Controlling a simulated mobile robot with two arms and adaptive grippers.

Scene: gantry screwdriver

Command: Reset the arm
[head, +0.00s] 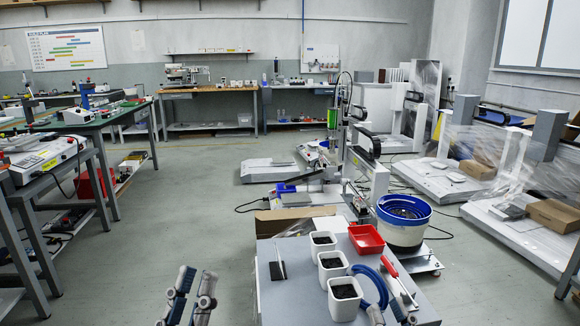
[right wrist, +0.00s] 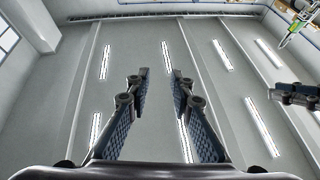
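My left gripper (head: 197,274) stands upright at the bottom of the head view, left of the grey table, over the floor. Its two fingers are apart with nothing between them. My right gripper (head: 388,306) shows low over the table's front right in the head view, partly cut off by the bottom edge. In the right wrist view the right gripper (right wrist: 155,72) has its fingers spread and empty, with the ceiling beyond. Another gripper, apparently my left one (right wrist: 294,94), shows at the right edge there.
The floor left of the table is clear.

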